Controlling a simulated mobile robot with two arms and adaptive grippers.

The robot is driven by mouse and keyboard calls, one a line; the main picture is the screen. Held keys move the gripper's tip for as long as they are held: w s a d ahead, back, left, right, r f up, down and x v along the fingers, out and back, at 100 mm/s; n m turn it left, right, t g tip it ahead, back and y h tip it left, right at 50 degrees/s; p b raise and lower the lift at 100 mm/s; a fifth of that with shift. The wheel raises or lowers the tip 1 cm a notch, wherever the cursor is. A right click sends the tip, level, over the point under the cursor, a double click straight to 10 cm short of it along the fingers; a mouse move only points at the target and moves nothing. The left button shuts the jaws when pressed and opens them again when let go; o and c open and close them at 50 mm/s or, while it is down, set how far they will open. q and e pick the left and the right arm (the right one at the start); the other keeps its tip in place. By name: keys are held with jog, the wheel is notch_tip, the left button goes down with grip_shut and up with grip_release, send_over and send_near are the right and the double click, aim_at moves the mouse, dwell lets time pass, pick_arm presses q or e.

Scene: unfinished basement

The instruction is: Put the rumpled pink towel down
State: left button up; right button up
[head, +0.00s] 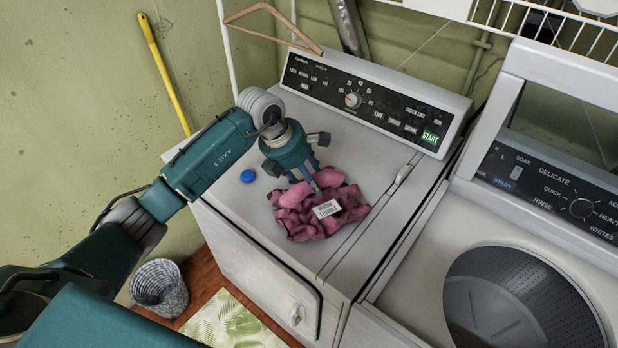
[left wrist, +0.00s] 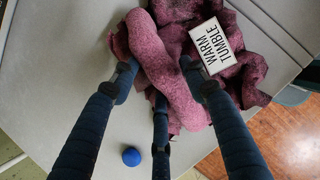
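The rumpled pink towel (head: 348,207) is bunched over the top of the white dryer (head: 232,212). A white tag reading WARM TUMBLE lies on its folds. My left gripper (head: 312,182) points down into the towel from above. In the left wrist view, its dark fingers (left wrist: 160,80) press around a thick fold of the towel (left wrist: 165,62), which fills the space between them. The towel's underside is hidden, so I cannot tell whether all its weight rests on the dryer top. My right gripper is not in view.
A small round blue object (head: 248,176) sits on the dryer top left of the towel. The control panel (head: 370,100) rises behind. A washer (head: 430,270) stands at right. A woven basket (head: 160,287) is on the floor. Some dryer top around the towel is clear.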

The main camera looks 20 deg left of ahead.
pick_arm(q)
jog(key=shift+o, duration=0.6)
jog(key=shift+r, duration=0.25)
jog(key=b+v, duration=0.3)
jog(key=v, duration=0.7)
jog(key=shift+s+a+r, duration=0.15)
jog(key=shift+r, duration=0.1)
jog(key=shift+s+a+r, duration=0.1)
jog(key=shift+s+r, duration=0.1)
jog(key=shift+r, duration=0.35)
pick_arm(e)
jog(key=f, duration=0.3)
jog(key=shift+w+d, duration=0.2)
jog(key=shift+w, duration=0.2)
pick_arm(q)
jog(key=shift+f, duration=0.1)
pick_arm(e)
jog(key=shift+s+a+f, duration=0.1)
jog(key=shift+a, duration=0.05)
